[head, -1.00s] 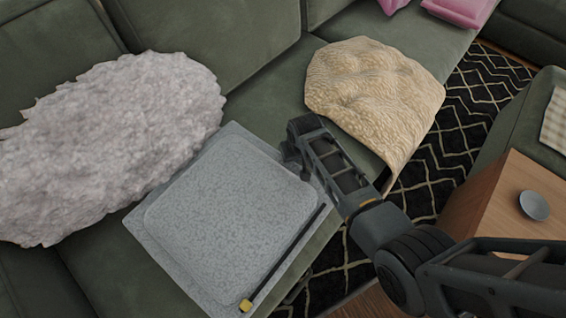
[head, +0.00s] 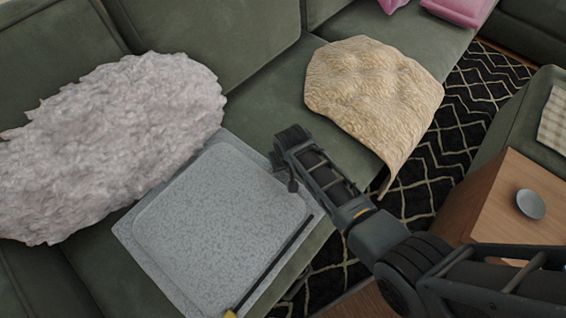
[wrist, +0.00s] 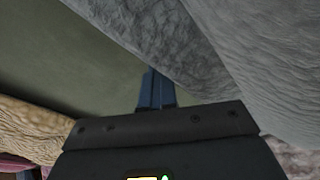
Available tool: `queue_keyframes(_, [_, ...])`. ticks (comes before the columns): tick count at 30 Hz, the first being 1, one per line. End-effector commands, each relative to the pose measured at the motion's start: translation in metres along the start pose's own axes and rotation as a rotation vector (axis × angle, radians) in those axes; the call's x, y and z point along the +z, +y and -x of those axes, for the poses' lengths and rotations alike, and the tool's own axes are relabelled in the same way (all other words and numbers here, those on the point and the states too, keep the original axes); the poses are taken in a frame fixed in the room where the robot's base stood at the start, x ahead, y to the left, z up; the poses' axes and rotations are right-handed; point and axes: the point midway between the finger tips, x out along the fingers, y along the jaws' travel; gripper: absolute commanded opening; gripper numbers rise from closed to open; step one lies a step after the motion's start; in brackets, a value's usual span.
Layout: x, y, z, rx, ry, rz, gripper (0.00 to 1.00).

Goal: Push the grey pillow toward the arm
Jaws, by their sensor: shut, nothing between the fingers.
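The grey pillow (head: 215,215) is a flat, speckled square on the green sofa seat in the middle of the head view. My gripper (head: 289,182) is at its upper right edge, pointing down; its fingertips are hard to make out there. In the wrist view my gripper's two blue fingers (wrist: 157,90) are together and empty. Grey fabric (wrist: 165,40) rises close beside and above the fingers; whether they touch it I cannot tell. The sofa's arm is not clear in either view.
A fluffy pale grey pillow (head: 110,140) leans at the left, touching the grey pillow. A cream blanket (head: 375,90) drapes over the seat behind my gripper. A wooden table (head: 495,210) stands right.

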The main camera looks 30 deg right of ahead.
Motion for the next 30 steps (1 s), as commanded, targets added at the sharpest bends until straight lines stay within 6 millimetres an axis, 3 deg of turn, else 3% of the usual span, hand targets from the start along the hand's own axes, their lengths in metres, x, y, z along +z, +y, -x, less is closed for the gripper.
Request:
queue_keyframes(5, [-0.001, 0.002, -0.001, 0.000, -0.001, 0.000, 0.00])
queue_keyframes(18, [-0.019, 0.035, -0.005, 0.000, -0.001, -0.002, 0.00])
queue_keyframes(30, [-0.021, 0.040, -0.005, 0.000, -0.001, 0.001, 0.00])
